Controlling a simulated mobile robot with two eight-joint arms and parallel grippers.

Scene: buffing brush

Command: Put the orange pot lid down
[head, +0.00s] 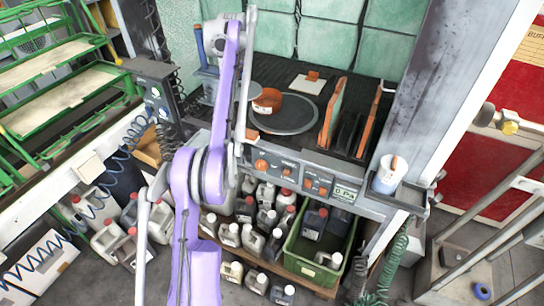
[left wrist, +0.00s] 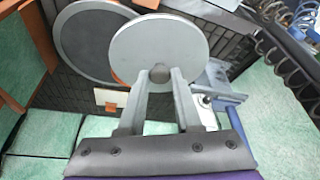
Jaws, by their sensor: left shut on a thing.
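In the left wrist view my left gripper (left wrist: 159,82) is shut on the small dark knob of a round lid (left wrist: 150,42). The face of the lid that shows is pale grey, not orange. The lid is held in front of the work surface, and its gap to anything behind it cannot be judged. A round orange pot (head: 267,101) stands on the dark round plate (head: 290,123). My right gripper is not in view.
A white square with an orange knob (head: 300,87) lies behind the plate. Upright orange-edged panels (head: 332,112) stand to its right. A blue device (head: 200,42) and a coiled cable flank the left. Several bottles and a green crate (head: 300,262) sit below.

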